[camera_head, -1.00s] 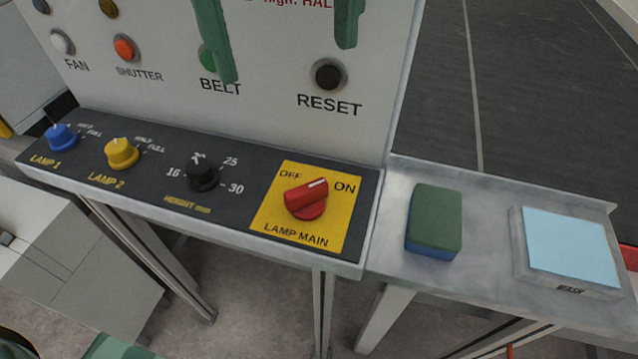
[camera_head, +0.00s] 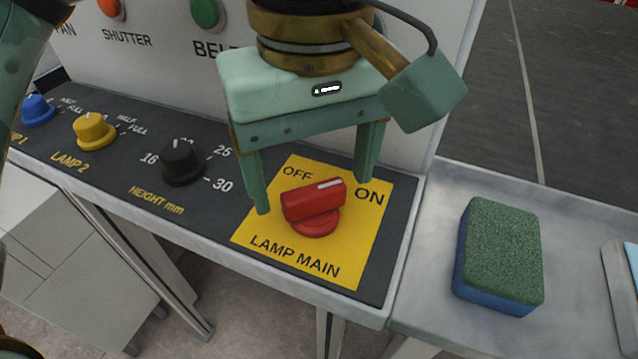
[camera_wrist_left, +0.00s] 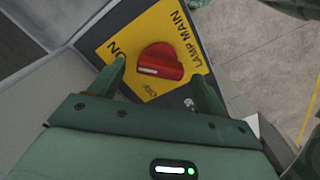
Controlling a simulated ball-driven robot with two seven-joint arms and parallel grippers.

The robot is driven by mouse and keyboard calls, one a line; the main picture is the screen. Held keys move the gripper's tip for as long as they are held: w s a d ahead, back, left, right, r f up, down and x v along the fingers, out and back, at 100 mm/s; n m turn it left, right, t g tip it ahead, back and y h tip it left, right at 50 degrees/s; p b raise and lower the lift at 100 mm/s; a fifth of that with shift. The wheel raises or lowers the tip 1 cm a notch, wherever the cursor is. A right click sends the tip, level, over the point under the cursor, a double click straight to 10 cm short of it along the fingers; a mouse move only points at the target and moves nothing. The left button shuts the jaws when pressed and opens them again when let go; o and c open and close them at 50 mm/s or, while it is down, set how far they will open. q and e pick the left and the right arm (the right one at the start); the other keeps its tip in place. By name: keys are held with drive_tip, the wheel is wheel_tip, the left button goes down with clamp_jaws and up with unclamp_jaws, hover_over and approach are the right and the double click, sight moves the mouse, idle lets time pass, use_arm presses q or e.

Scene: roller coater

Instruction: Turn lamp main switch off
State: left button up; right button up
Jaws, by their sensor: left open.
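The lamp main switch (camera_head: 313,205) is a red rotary knob on a yellow plate (camera_head: 352,262) marked OFF, ON and LAMP MAIN. The white mark on its handle is at the ON side. My left gripper (camera_head: 314,196) is open and empty, pointing down over the plate. One finger is left of the knob, the other is behind it to the right, near ON. I cannot tell whether either finger touches it. My right gripper is not in view.
Left of the switch are a black height knob (camera_head: 182,163), a yellow lamp 2 knob (camera_head: 95,131) and a blue lamp 1 knob (camera_head: 38,107). An upright panel with buttons stands behind. A green and blue sponge (camera_head: 500,255) lies on the metal shelf to the right.

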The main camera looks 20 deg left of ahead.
use_arm(q)
drive_tip(key=shift+f, duration=0.75)
drive_tip(key=c, duration=1)
